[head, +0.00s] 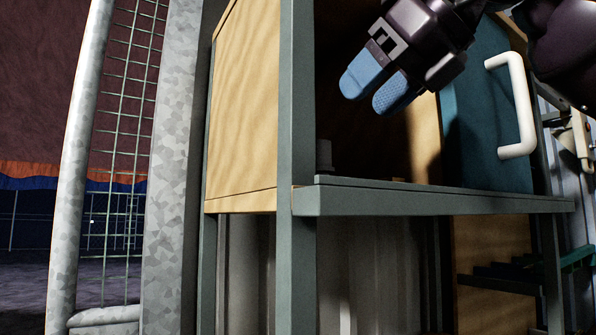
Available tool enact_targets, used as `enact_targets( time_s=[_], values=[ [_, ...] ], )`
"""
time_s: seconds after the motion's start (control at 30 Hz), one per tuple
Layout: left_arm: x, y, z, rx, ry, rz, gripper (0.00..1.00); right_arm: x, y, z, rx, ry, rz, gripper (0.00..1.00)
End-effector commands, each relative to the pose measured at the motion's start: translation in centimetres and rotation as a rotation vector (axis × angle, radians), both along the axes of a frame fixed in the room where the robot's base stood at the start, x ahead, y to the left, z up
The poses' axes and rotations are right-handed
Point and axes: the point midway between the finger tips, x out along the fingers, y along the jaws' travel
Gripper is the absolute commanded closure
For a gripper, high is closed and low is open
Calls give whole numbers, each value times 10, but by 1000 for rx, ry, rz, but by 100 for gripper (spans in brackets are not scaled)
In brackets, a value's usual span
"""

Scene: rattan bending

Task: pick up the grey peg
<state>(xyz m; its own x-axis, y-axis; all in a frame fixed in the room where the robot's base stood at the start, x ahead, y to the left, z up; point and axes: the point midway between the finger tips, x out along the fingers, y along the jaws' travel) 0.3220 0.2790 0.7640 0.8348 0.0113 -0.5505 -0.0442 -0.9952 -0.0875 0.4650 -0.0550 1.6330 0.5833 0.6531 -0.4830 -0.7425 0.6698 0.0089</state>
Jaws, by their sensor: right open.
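A small grey peg (325,157) stands upright on the grey shelf (430,198) of a cabinet, close beside the front post at the shelf's left end. My right gripper (372,97) comes in from the upper right, with two blue fingertips pointing down and to the left. It is open and empty. In the picture it is above and to the right of the peg, clearly apart from it. My left gripper does not show.
A grey post (297,100) stands just left of the peg. A teal door (480,120) with a white handle (517,105) is at the right of the cabinet. A metal frame with wire mesh (128,130) stands at the left. The space below the shelf is open.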

Motion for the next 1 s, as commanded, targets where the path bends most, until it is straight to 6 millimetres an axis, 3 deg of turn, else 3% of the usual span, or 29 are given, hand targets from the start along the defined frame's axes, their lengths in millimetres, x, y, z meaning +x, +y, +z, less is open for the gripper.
enact_targets(
  time_s=[0.17, 1.0],
  values=[
    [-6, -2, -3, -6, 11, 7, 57, 2, 0, 1, -6, -7, -14, 41],
    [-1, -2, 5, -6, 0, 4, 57, 59, 57, -40, -6, -6, -11, 41]
  ],
)
